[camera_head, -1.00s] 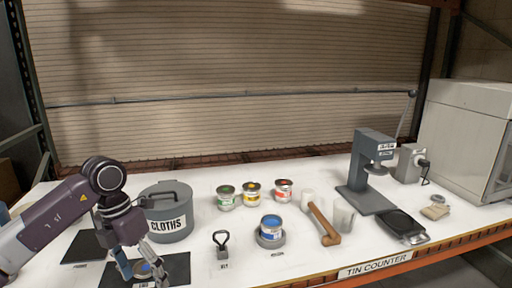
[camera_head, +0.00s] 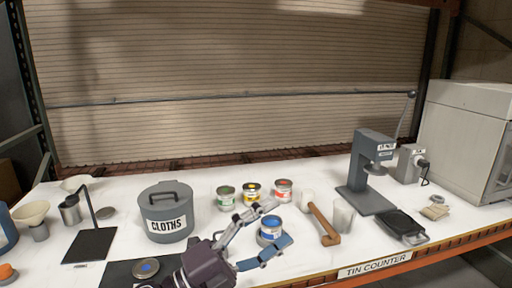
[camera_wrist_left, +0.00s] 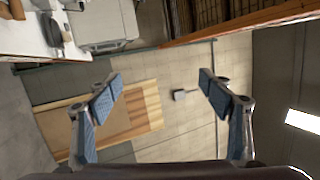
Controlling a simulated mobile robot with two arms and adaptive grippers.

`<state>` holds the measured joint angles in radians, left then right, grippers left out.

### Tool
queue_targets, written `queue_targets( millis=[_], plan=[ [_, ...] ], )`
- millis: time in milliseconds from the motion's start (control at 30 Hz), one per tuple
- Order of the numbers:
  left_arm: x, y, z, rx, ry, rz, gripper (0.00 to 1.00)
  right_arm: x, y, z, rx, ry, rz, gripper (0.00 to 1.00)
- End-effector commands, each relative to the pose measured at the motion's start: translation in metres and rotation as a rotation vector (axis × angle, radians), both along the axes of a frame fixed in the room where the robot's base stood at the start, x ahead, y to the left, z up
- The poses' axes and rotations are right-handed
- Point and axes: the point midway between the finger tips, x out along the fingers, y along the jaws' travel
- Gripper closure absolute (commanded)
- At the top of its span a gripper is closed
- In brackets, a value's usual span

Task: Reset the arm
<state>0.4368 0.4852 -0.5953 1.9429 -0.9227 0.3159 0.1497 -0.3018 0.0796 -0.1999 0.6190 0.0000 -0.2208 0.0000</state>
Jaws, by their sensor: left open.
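My left gripper (camera_head: 278,232) is open in the head view, low at the front middle of the counter. Its fingers show at both sides of the left wrist view (camera_wrist_left: 160,92), with nothing between them. One finger overlaps the area by the blue tin (camera_head: 271,228) in the picture; I cannot tell whether they touch. The gripper's body covers part of the black mat (camera_head: 120,273) and the counter front. My right gripper is in neither view.
The grey cloths bin (camera_head: 166,212) stands left of the gripper. Green (camera_head: 227,198), yellow (camera_head: 251,192) and red (camera_head: 284,190) tins stand behind it.

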Motion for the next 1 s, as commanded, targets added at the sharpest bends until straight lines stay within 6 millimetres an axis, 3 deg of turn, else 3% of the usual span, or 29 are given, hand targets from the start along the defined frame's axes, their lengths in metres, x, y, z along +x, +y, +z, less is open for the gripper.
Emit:
queue_targets(
  millis=[133,233,367,467,567,700,800,1000],
  plan=[
    [0.029,0.053,-0.006,-0.264,0.239,0.214,0.27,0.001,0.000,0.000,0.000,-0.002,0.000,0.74],
    [0.044,0.095,-0.033,-0.406,0.418,0.366,0.27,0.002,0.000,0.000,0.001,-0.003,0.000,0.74],
    [0.048,0.149,-0.093,-0.551,0.682,0.567,0.27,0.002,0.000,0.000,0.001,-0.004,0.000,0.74],
    [0.034,0.185,-0.152,-0.630,0.899,0.719,0.27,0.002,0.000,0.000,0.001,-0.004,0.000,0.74],
    [0.003,0.214,-0.215,-0.682,1.128,0.867,0.27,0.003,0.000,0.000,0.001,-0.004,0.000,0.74],
    [-0.063,0.237,-0.294,-0.703,1.439,1.046,0.27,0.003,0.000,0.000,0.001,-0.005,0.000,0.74],
    [-0.113,0.243,-0.332,-0.689,1.624,1.142,0.27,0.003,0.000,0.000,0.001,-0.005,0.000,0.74],
    [-0.199,0.243,-0.376,-0.638,1.908,1.268,0.27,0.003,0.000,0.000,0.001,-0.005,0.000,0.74]
  ],
)
